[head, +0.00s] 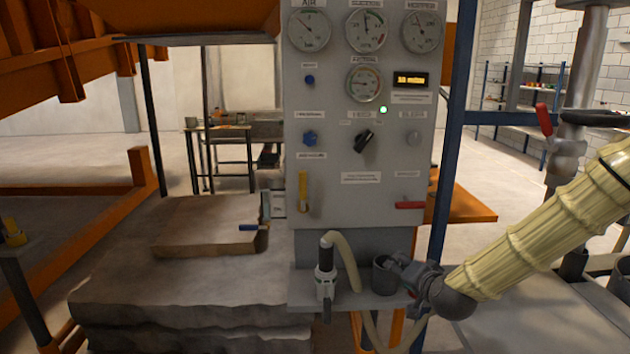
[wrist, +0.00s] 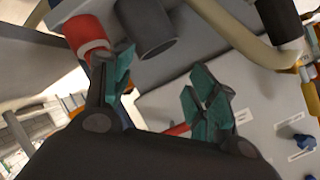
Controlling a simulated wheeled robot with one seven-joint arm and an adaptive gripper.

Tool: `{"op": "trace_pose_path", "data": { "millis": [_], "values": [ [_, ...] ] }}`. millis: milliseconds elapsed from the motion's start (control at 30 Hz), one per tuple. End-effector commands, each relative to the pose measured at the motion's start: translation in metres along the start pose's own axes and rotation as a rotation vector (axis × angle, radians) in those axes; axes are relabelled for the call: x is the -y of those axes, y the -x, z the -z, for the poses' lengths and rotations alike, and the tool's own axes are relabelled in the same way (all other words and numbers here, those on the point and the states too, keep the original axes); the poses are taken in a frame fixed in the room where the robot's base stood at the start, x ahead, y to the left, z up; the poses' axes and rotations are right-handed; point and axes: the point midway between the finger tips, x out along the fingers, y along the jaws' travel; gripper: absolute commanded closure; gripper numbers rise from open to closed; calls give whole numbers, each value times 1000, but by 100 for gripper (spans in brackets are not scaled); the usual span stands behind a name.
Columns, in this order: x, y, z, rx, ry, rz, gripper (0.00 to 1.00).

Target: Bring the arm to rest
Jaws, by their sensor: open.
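My gripper (head: 404,270) is at the right end of the small shelf under the grey control panel, at the end of my cream-sleeved arm (head: 540,235). In the wrist view its two teal-padded fingers (wrist: 160,85) are spread, with nothing between them. A dark grey cup (head: 383,277) on the shelf is close by on the left; it also shows just beyond the fingers in the wrist view (wrist: 147,27). A red cylinder (wrist: 86,35) is near the left finger there. I cannot tell whether the fingers touch either.
The control panel (head: 345,190) has gauges, knobs, a red handle (head: 410,205) and a lit green lamp (head: 383,110). A blue post (head: 448,130) rises behind my gripper.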

Motion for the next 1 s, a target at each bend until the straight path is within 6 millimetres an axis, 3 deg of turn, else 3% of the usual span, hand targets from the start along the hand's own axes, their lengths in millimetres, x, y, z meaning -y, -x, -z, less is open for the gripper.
{"op": "trace_pose_path", "data": {
  "millis": [33,267,467,700,1000],
  "values": [
    [-18,-1,-26,43,25,-35,42],
    [-100,12,-130,226,144,-174,42],
    [-170,46,-215,399,244,-286,42],
    [-246,112,-304,616,363,-403,42],
    [-319,218,-386,888,499,-518,42]
  ]
}}
